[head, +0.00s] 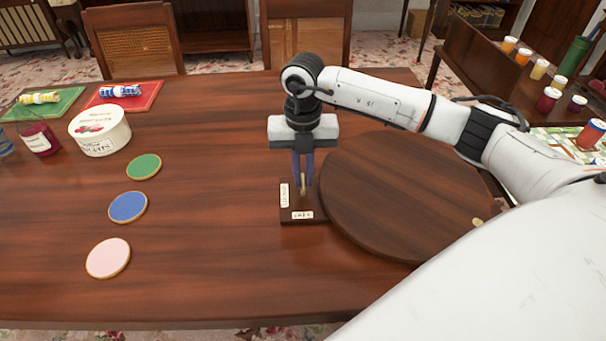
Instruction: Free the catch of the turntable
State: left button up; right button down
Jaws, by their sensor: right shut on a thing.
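The turntable (400,195) is a large round dark wood disc on the table, right of centre. Its catch sits at the disc's left edge: a small dark wood block (303,211) with two pale labels and a small brass-coloured lever (302,187) standing up from it. The label writing is too small to read surely. My right gripper (303,178) points down over the block, its fingers shut on the lever. The fingers hide part of the lever. My left gripper is not in view.
Green (144,167), blue (128,207) and pink (108,258) round coasters lie left on the table (215,250). A white tub (99,131), a red jar (38,137) and green and red mats stand behind them. My right arm crosses above the turntable. The front middle is clear.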

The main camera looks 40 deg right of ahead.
aim_at(303, 181)
jog(key=shift+n, duration=0.3)
jog(key=c, duration=1.8)
grip_release()
jog(key=shift+c, duration=0.2)
notch_tip(303, 181, up, 10)
jog(key=shift+r, duration=0.2)
